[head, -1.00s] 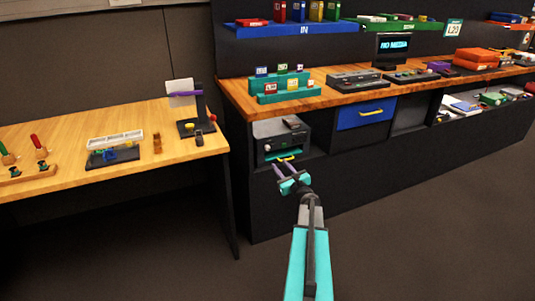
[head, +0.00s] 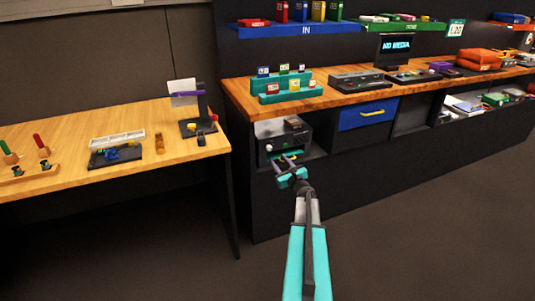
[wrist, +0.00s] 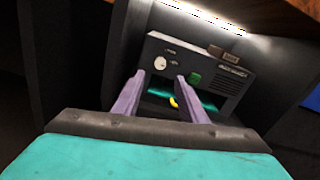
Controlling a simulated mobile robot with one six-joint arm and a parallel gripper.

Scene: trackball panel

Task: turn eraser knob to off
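The eraser is a dark box (head: 296,140) in the open bay under the wooden counter. The wrist view shows its tilted front face (wrist: 215,92), with a round white knob (wrist: 160,63) at the upper left. Small marks beside the knob are too blurred to read. A green button (wrist: 194,79) sits right of the knob. My gripper (wrist: 160,78) is open and empty, with its two purple fingers pointing at the front. The knob appears between the fingertips in that view; I see no contact. In the head view my gripper (head: 284,160) is low in front of the box.
A teal slot with a yellow piece (wrist: 174,102) is low on the eraser's front. A small brown item (wrist: 226,55) lies on top. The bay's side wall (wrist: 120,50) and the counter above enclose the box. A blue drawer (head: 367,114) is to the right.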

